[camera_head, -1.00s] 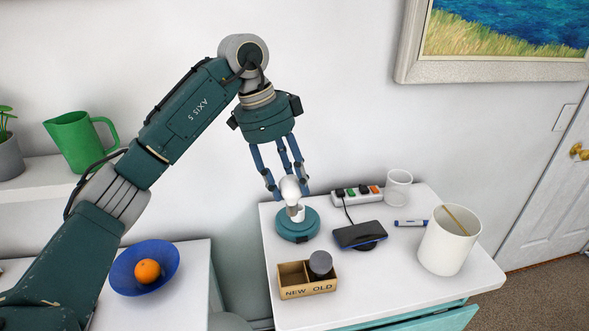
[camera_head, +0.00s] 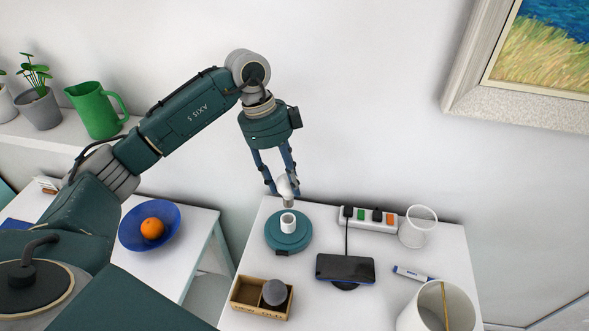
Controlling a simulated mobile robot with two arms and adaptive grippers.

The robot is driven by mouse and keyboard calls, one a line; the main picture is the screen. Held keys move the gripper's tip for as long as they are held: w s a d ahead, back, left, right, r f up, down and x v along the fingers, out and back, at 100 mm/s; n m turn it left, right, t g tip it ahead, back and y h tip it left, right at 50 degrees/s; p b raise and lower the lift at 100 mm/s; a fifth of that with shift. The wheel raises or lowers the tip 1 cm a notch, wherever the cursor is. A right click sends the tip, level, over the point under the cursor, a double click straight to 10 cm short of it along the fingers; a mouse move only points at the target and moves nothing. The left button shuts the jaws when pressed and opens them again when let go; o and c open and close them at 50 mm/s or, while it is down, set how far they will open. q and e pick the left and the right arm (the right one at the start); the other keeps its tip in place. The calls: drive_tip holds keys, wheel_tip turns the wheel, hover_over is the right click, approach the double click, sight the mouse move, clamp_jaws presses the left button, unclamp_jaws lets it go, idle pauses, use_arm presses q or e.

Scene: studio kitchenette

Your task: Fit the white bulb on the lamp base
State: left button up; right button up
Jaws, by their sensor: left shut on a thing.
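My left gripper (camera_head: 285,186) reaches in from the upper left, pointing down, and its fingers are shut on the white bulb (camera_head: 286,183). The bulb's metal end (camera_head: 288,202) points down. The lamp base (camera_head: 272,236) is a round teal disc with a white upright socket (camera_head: 288,222) on the white table. The bulb is above the socket, with its metal end close to the socket's rim. I cannot tell the exact gap or whether they line up in depth. My right gripper is not in view.
A two-compartment box (camera_head: 247,304) with a dark grey round thing (camera_head: 275,292) in its right side stands in front. A phone (camera_head: 345,268), power strip (camera_head: 367,219), glass (camera_head: 418,226), marker (camera_head: 412,273) and white cup (camera_head: 432,312) are to the right. A bowl (camera_head: 133,235) with an orange is left.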

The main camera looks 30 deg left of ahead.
use_arm(q)
drive_tip(key=shift+s+a+f, duration=0.1)
drive_tip(key=shift+a+f, duration=0.05)
drive_tip(key=shift+f, duration=0.05)
drive_tip(key=shift+f+b, duration=0.55)
drive_tip(key=shift+b, duration=0.1)
drive_tip(key=shift+f+b, duration=0.3)
drive_tip(key=shift+f, duration=0.1)
drive_tip(key=shift+f+b, duration=0.75)
drive_tip(key=shift+f, duration=0.1)
drive_tip(key=shift+f+b, duration=0.4)
drive_tip(key=shift+f, duration=0.1)
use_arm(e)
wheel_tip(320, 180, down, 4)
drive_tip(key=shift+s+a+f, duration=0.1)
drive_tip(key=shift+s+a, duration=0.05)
use_arm(q)
drive_tip(key=shift+f, duration=0.25)
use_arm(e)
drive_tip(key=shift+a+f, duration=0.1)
